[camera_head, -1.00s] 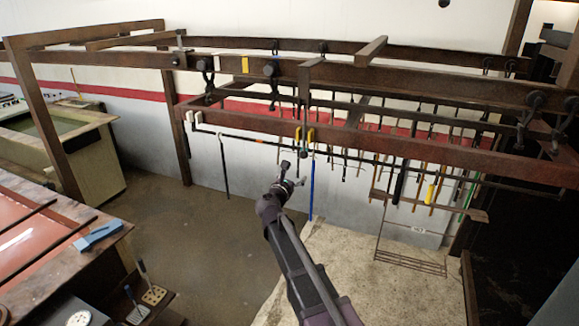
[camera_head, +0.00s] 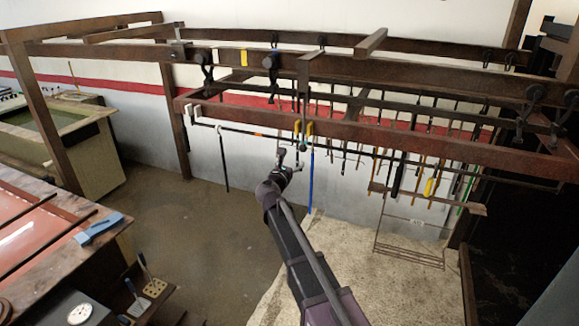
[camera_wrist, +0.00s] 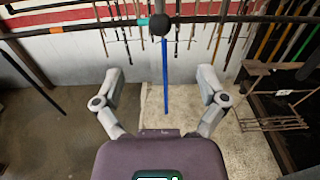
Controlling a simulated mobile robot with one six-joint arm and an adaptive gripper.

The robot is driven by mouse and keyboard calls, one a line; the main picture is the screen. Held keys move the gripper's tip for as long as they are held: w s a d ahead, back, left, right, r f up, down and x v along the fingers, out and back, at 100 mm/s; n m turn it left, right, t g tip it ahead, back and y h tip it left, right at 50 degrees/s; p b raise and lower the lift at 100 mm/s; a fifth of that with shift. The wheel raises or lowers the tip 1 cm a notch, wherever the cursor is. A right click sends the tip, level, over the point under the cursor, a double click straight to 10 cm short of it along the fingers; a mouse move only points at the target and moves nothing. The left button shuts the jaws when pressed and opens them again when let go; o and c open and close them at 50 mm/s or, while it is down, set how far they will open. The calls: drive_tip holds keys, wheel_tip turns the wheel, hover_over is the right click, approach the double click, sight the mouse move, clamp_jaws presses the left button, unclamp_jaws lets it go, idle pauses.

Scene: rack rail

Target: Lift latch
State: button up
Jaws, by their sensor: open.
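A thin upright bar (camera_head: 304,90) hangs from the rack's upper rail past the lower beam; it looks like the latch, but I cannot be sure. Yellow pieces (camera_head: 309,128) sit beside its lower end. In the wrist view a dark round knob (camera_wrist: 160,25) on a short greenish stem shows at the top centre, probably the latch's lower end. My gripper (camera_head: 291,158) is just below the lower beam, near that end. In the wrist view my gripper (camera_wrist: 160,74) has its fingers spread wide with nothing between them; the knob appears beyond the fingertips, centred between them.
A blue rod (camera_wrist: 165,75) hangs behind the knob. The brown lower beam (camera_head: 400,138) crosses above my gripper. Several hanging tools (camera_head: 428,170) and a wire rack (camera_head: 410,250) are at the right. A workbench (camera_head: 60,240) stands at the left. The floor (camera_head: 210,245) between is clear.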

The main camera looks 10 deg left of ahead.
sight(301, 150)
drive_tip(key=shift+x, duration=5.7)
drive_tip(key=c, duration=1)
